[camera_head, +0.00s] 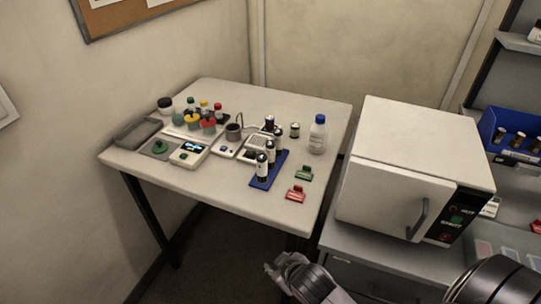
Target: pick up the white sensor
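I cannot tell for sure which item is the white sensor. On the table (229,199) a small white cylinder with a dark band (295,130) stands upright behind the blue rack. A small white device (225,150) lies in the table's middle, beside a white unit with a lit display (190,152). My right gripper (279,268) is at the bottom centre, in front of and below the table edge, apart from all of these. Its fingers are small and partly turned away, so its opening is unclear. My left gripper is not in view.
A blue rack (274,172) holds white-and-black cylinders. Colour-capped jars crowd the back left. A white oven (399,181) stands right of the table. The table's front is clear.

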